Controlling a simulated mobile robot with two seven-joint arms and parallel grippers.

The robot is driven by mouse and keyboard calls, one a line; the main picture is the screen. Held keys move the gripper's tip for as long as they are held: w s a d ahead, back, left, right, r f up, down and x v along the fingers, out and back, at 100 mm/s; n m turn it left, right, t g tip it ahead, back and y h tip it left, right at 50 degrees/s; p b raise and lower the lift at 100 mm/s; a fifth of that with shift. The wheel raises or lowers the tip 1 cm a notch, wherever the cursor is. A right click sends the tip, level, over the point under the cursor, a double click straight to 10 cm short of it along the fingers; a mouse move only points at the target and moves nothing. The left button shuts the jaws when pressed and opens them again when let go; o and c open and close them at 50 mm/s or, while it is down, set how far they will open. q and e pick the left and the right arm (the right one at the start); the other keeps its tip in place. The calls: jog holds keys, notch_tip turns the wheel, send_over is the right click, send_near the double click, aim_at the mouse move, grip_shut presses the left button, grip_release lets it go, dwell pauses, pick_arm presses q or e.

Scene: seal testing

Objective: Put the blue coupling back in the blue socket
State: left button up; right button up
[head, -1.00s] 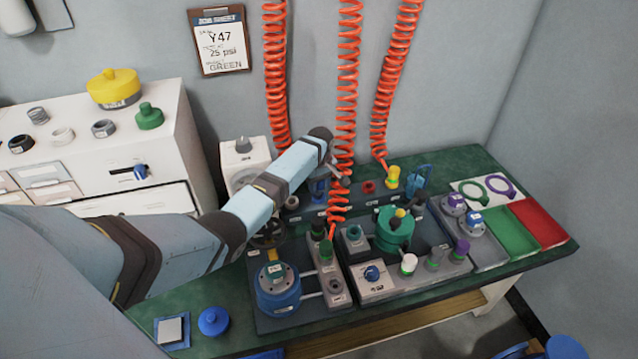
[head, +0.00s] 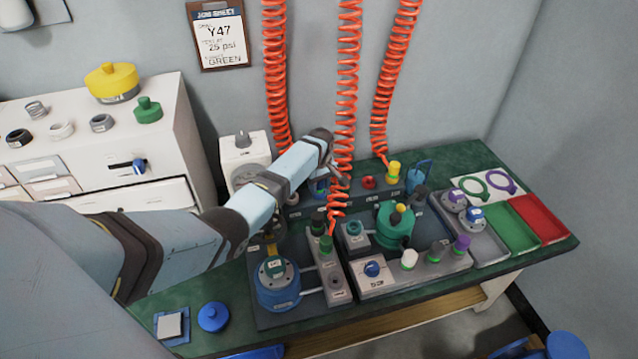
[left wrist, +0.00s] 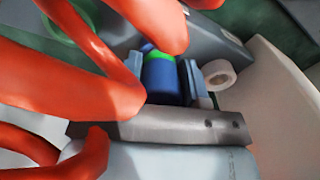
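My left gripper (left wrist: 162,82) has its two pale blue fingers on either side of the blue coupling (left wrist: 160,80), with no clear gap to it. A bright green band (left wrist: 156,55) shows at the coupling's far end. In the head view, my left arm reaches over the bench to the back row of sockets, and its wrist hides most of the gripper. A small blue part (head: 320,187) shows beneath the wrist; I cannot tell whether it is the coupling or the blue socket. How far the coupling sits in the socket is hidden. My right gripper is not in view.
Orange coiled hoses (head: 347,90) hang beside my left wrist and cross close to its camera. A yellow coupling (head: 393,171) and a red socket (head: 369,182) stand to the right in the back row. A white gauge box (head: 245,152) stands close on the left.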

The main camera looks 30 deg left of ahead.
pick_arm(q)
jog(key=o, duration=0.5)
notch_tip(320, 180, up, 14)
jog(key=p, duration=0.2)
jog(key=shift+w+p, duration=0.1)
jog(key=shift+p, duration=0.25)
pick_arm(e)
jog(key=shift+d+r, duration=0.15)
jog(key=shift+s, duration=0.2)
